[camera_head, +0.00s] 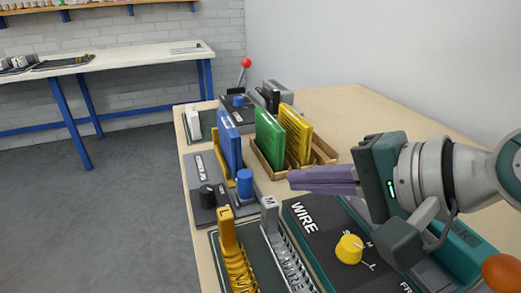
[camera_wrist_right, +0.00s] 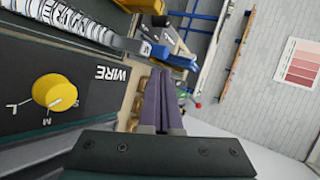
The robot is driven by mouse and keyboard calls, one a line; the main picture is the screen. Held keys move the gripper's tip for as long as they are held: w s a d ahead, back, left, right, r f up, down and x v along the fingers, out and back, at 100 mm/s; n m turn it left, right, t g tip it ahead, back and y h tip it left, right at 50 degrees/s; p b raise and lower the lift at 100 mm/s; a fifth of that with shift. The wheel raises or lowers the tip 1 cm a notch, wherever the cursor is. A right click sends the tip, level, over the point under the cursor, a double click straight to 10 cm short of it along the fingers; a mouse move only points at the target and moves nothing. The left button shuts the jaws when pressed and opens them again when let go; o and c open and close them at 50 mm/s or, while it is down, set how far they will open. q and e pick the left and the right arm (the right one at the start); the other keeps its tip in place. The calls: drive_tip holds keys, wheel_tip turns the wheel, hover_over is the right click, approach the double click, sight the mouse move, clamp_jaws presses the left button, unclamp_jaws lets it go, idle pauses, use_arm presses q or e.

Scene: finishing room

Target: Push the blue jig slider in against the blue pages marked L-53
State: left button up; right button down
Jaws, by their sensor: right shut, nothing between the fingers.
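Blue pages (camera_head: 230,143) stand upright in a dark grey jig (camera_head: 203,168) at the left of the bench in the head view. A blue cylindrical knob (camera_head: 245,182), seemingly the jig slider's handle, stands on the near side of the pages, beside a yellow upright piece. The L-53 mark cannot be read. My right gripper (camera_head: 292,181) has its purple fingers shut and empty. It is to the right of the blue knob and apart from it, near the WIRE box. In the right wrist view the shut fingers (camera_wrist_right: 162,98) point away from the camera. My left gripper is not in view.
Green pages (camera_head: 269,138) and yellow pages (camera_head: 296,132) stand in a wooden rack right of the jig. The WIRE box (camera_head: 318,238) has a yellow dial (camera_head: 349,248). Wire coils on yellow and grey holders stand at the front. The bench's back right is clear.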

sight(251, 179)
drive_tip(key=b+x, duration=0.2)
drive_tip(key=x, duration=0.6)
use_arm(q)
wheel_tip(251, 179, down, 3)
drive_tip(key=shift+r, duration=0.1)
use_arm(e)
drive_tip(key=shift+w+a+b, duration=0.1)
drive_tip(key=shift+w+b, duration=0.1)
drive_tip(key=shift+b, duration=0.1)
drive_tip(key=shift+w+a, duration=0.2)
drive_tip(key=shift+w, duration=0.35)
drive_tip(key=shift+w+a, duration=0.15)
drive_tip(key=shift+w, duration=0.35)
drive_tip(key=shift+w+a, duration=0.1)
drive_tip(key=shift+w, duration=0.25)
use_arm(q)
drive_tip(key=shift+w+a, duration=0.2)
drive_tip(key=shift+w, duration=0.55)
use_arm(e)
drive_tip(key=shift+s, duration=0.15)
